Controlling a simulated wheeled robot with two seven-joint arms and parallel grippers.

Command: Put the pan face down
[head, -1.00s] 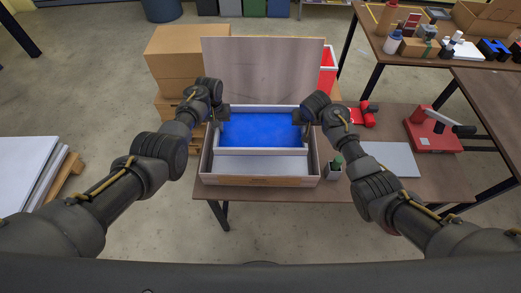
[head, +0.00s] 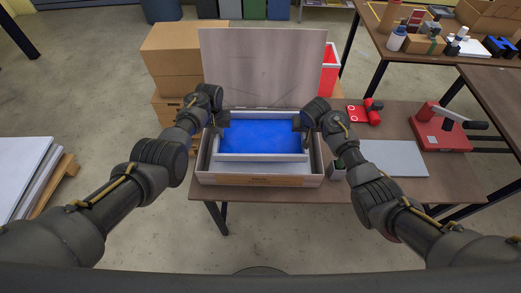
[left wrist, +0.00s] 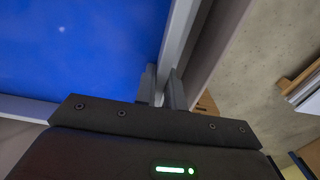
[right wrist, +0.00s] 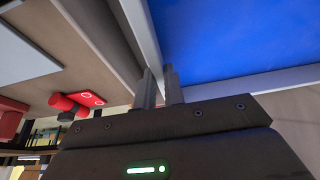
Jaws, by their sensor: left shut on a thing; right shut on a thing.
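The pan (head: 262,138) is a rectangular tray with a blue inside and a pale raised rim, blue side up. It is over or inside the open lightbox (head: 262,181), whose bare floor shows as a strip in front; I cannot tell whether it touches the floor. My left gripper (head: 218,122) is shut on the pan's left rim; the left wrist view shows the fingers (left wrist: 162,88) either side of it. My right gripper (head: 303,124) is shut on the right rim, with its fingers (right wrist: 161,88) also astride it.
The lightbox's grey lid (head: 262,70) stands up behind the pan. Right on the table (head: 440,185) are a grey panel (head: 394,158), a red object (head: 372,112) and a red press-like tool (head: 440,134). Cardboard boxes (head: 180,50) stand behind left.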

